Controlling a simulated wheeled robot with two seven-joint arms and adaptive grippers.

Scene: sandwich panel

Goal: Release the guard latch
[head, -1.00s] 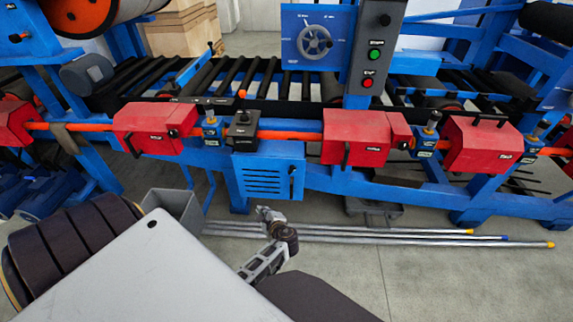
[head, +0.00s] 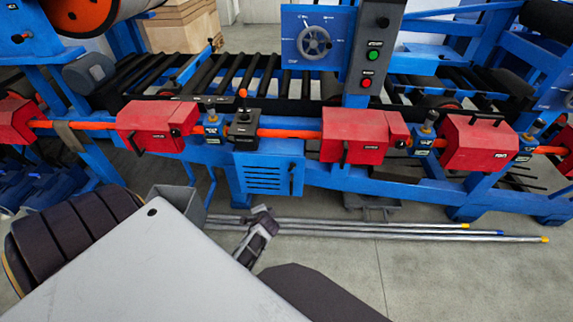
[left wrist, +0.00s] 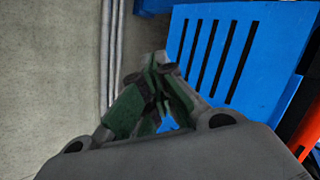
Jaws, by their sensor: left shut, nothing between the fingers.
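A black latch block (head: 243,126) with a short upright lever and orange knob (head: 243,93) sits on the orange shaft between two red guards, the left guard (head: 158,127) and the middle guard (head: 355,135). I cannot tell for sure that this block is the guard latch. My left gripper (head: 262,211) is below and in front of it, low before the blue frame, apart from it. In the left wrist view its fingers (left wrist: 160,64) are shut and empty, beside the blue vented panel (left wrist: 240,45). The latch is not visible there. My right gripper is not in view.
The blue vented panel (head: 265,174) hangs below the shaft. Long metal rods (head: 380,231) lie on the floor. A control post with a green button (head: 374,56) and red button stands behind the shaft. A third red guard (head: 478,145) is at right.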

